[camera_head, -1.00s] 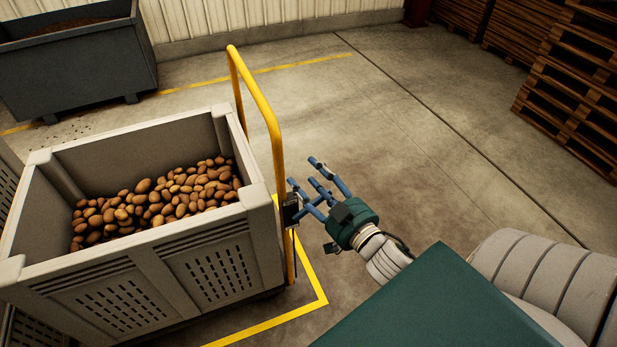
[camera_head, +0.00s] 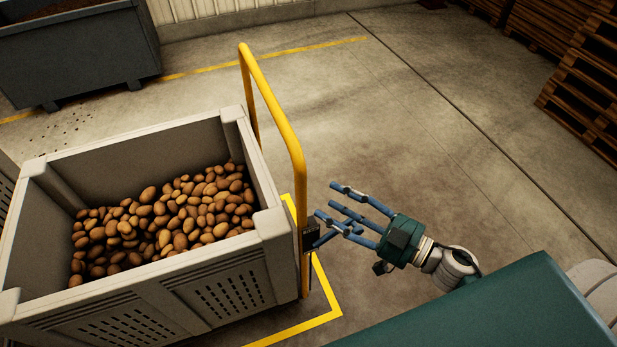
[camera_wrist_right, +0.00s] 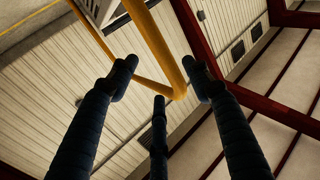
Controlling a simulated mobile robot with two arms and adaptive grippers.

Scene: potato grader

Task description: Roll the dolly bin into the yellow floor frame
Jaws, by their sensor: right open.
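The grey dolly bin (camera_head: 215,283), holding many potatoes (camera_head: 165,218), stands at the left in the head view. Its yellow push handle (camera_head: 272,100) rises on its right side. The yellow floor frame (camera_head: 322,292) shows as painted lines along the bin's right and near sides; the rest is hidden under or behind the bin. My right gripper (camera_head: 338,212) is open and empty, just right of the handle's near post. In the right wrist view the handle (camera_wrist_right: 158,45) passes beyond the spread fingers (camera_wrist_right: 155,95). My left gripper is not in view.
A dark grey container (camera_head: 80,55) stands at the back left by the wall. Wooden pallets (camera_head: 585,80) are stacked at the far right. A yellow floor line (camera_head: 300,49) runs along the back. The concrete floor right of the handle is clear.

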